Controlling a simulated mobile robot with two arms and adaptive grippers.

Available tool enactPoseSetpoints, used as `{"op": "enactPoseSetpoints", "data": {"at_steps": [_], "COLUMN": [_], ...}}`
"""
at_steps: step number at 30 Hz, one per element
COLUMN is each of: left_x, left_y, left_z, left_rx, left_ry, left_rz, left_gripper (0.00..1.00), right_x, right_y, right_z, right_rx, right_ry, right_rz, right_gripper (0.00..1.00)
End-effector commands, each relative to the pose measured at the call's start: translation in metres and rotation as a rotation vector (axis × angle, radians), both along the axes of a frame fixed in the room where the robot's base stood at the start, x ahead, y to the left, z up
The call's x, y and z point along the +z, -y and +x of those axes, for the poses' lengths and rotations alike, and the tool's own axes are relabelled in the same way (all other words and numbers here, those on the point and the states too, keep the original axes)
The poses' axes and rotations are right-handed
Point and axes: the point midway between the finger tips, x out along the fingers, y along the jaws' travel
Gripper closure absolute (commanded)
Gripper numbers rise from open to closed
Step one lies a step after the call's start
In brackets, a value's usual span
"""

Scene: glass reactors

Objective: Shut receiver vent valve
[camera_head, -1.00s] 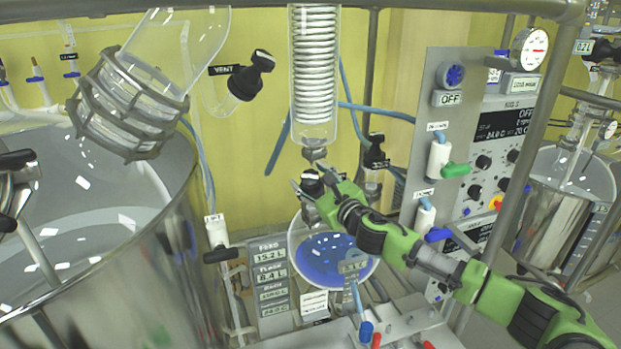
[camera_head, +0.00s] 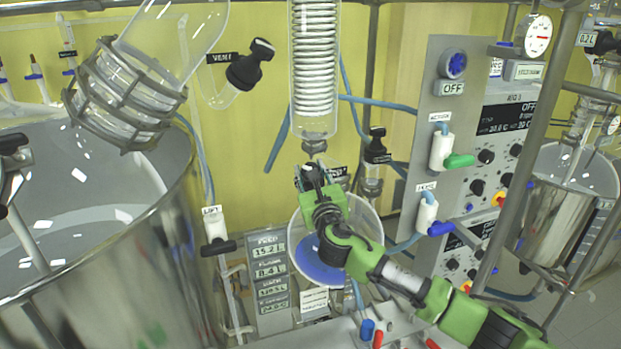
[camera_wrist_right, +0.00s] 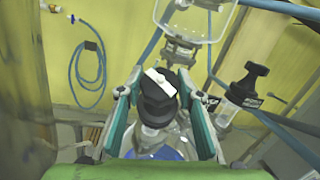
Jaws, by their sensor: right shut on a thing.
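My right gripper (camera_head: 312,178) reaches in from the lower right, at the neck of the round glass receiver (camera_head: 374,232) that holds blue liquid. In the right wrist view its two fingers stand on either side of a black valve knob (camera_wrist_right: 158,95) with a white mark on top. The gripper is shut on this knob. In the head view the fingers mostly hide the knob, and a dark label shows beside it. How far the valve is turned cannot be told. My left gripper is not in view.
The glass condenser coil (camera_head: 314,70) hangs just above my right gripper. Another black-capped valve (camera_head: 376,150) stands close on the right. A black valve labelled VENT (camera_head: 250,65) is at upper left. The control panel (camera_head: 452,75) and steel vessel (camera_head: 160,265) flank the space.

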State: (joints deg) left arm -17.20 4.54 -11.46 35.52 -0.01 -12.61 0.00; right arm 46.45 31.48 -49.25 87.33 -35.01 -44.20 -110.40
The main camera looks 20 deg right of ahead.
Motion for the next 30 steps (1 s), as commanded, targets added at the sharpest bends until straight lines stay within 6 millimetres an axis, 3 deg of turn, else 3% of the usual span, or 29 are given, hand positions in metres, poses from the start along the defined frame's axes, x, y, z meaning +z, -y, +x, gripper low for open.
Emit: {"op": "enactPoseSetpoints", "data": {"at_steps": [21, 30], "left_x": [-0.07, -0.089], "left_y": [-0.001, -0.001], "left_z": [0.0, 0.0], "left_rx": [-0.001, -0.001], "left_ry": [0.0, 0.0], "left_rz": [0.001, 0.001], "left_gripper": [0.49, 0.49], "right_x": [-0.005, -0.002], "right_y": [-0.004, -0.002], "right_z": [0.001, 0.001], "right_rx": [-0.565, -0.726], "right_ry": [0.157, 0.203], "right_rz": [0.348, 0.443], "right_gripper": [0.88, 0.88]}}
